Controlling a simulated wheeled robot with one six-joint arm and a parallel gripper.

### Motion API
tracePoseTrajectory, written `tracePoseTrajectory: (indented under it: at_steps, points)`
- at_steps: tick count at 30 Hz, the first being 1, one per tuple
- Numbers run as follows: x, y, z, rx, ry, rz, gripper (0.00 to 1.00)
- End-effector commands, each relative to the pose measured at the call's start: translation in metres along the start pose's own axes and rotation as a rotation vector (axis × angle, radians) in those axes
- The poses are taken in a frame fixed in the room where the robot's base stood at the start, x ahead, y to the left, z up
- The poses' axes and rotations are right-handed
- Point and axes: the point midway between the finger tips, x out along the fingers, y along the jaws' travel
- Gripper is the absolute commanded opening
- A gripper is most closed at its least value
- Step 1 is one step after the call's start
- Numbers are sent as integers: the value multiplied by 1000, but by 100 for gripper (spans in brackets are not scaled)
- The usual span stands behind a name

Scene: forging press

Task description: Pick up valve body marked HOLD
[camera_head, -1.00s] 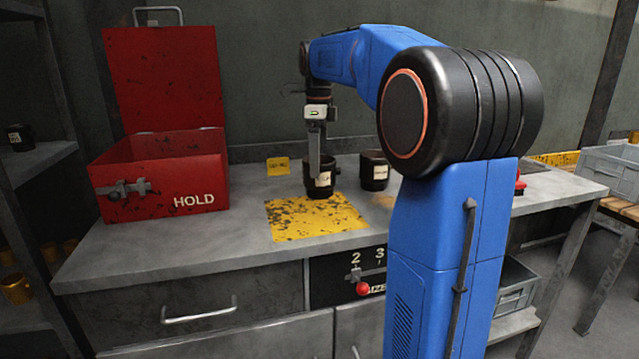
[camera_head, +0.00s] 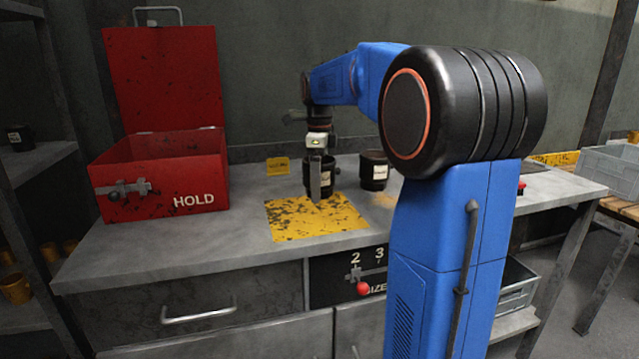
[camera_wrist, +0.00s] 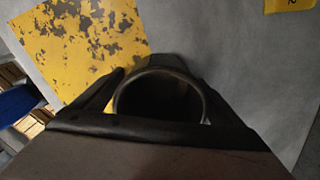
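A black, open-topped valve body (camera_head: 328,186) with a pale label stands upright at the back edge of the yellow worn plate (camera_head: 290,222) on the bench. The label is partly hidden by a finger and too small to read. My gripper (camera_head: 320,190) points down, with its fingers lowered around this body. In the wrist view the body's round rim (camera_wrist: 160,74) lies between the fingers (camera_wrist: 160,100), with small gaps at the sides, so the gripper looks open. A second black labelled valve body (camera_head: 374,171) stands behind and to the right.
An open red box (camera_head: 160,180) lettered HOLD stands on the left of the bench (camera_head: 180,255). A small yellow tag (camera_head: 278,167) lies at the back. A red-knobbed lever (camera_head: 363,288) is on the bench front. A grey crate (camera_head: 608,165) is at right.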

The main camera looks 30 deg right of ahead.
Motion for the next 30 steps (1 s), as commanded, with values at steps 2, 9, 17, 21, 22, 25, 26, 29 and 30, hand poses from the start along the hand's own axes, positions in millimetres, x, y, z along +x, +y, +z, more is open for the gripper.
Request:
tracePoseTrajectory:
  at_steps: [2, 9, 17, 21, 22, 25, 26, 29, 30]
  points:
    - [0, 0, 0, 0, 0, 0, 72]
    - [-1, 0, 0, 0, -1, -1, 21]
    - [-4, 0, 0, 0, -1, -2, 21]
    - [-16, -1, 0, 0, -1, -3, 22]
    - [-20, -1, 0, 0, -2, -4, 22]
    - [-37, -1, 0, 0, -2, -4, 22]
    - [-42, -1, 0, 0, -2, -4, 22]
    - [-59, -1, 0, 0, -2, -4, 22]
    - [-66, -1, 0, 0, -2, -3, 22]
